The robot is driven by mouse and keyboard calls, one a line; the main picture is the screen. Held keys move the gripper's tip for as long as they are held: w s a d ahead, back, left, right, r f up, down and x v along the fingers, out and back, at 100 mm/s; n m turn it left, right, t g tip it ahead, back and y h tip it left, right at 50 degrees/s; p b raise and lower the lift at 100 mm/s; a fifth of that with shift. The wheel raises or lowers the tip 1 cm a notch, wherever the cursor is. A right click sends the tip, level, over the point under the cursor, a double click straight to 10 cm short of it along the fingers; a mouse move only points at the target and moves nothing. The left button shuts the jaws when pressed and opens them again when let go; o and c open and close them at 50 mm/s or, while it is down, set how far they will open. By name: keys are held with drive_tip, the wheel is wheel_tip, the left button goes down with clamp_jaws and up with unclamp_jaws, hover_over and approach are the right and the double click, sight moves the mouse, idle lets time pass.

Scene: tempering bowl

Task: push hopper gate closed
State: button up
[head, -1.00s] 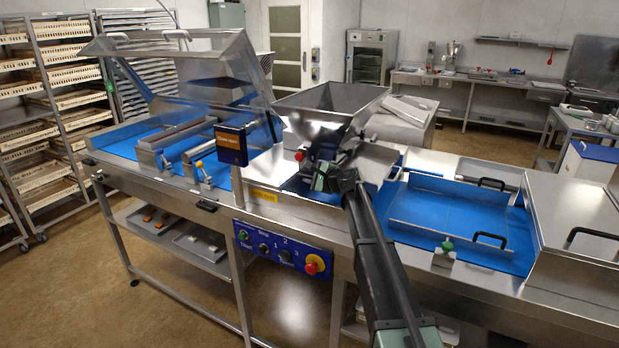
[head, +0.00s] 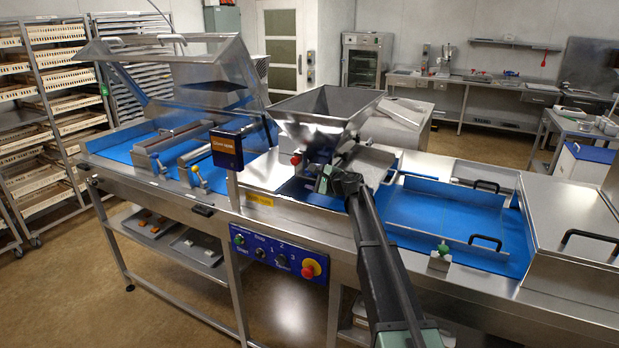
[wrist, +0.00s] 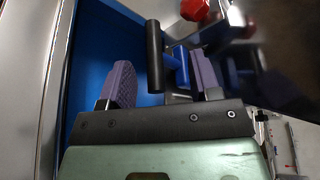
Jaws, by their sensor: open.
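The steel hopper (head: 325,118) stands over the belt line in the head view. My gripper (head: 321,172) is just below and in front of it, and my arm partly hides the hopper's lower part. In the wrist view my gripper (wrist: 160,66) is open, with its two purple fingers apart. A dark upright cylindrical handle (wrist: 154,48) shows between the fingers, with visible gaps on both sides. It may belong to the hopper gate; the gate plate itself cannot be made out. Contact with the handle cannot be told.
A red knob (wrist: 195,9) lies beyond the right finger, with a dark shiny surface close at the right. A blue part (wrist: 182,66) is beside the handle.

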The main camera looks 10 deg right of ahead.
drive_tip(key=p+v, duration=0.1)
drive_tip(key=v, duration=0.7)
drive_tip(key=shift+s+r, duration=0.15)
drive_tip(key=shift+s, duration=0.1)
drive_tip(key=shift+d, duration=0.1)
drive_tip(key=shift+c, duration=0.3)
drive_tip(key=a, duration=0.5)
drive_tip(key=a+n+y, duration=0.1)
drive_tip(key=a, duration=0.5)
drive_tip(key=a+g+y, duration=0.1)
drive_tip(key=a, duration=0.5)
drive_tip(key=shift+r+n, duration=0.3)
drive_tip(key=c, duration=1)
drive_tip(key=shift+t+h, duration=0.3)
drive_tip(key=shift+t, duration=0.5)
drive_tip(key=a, duration=0.1)
drive_tip(key=a+r, duration=0.1)
drive_tip(key=a, duration=0.3)
drive_tip(key=shift+w+a+r, duration=0.15)
drive_tip(key=shift+w+a, duration=0.1)
drive_tip(key=shift+w, duration=0.05)
clamp_jaws()
drive_tip(key=m+g+h, duration=0.1)
drive_tip(key=m+h, duration=0.8)
drive_tip(key=h, duration=1.1)
approach(305, 179)
drive_tip(key=b+x, duration=0.2)
drive_tip(key=x, duration=0.5)
drive_tip(key=shift+w+d, duration=0.15)
drive_tip(key=shift+d, duration=0.1)
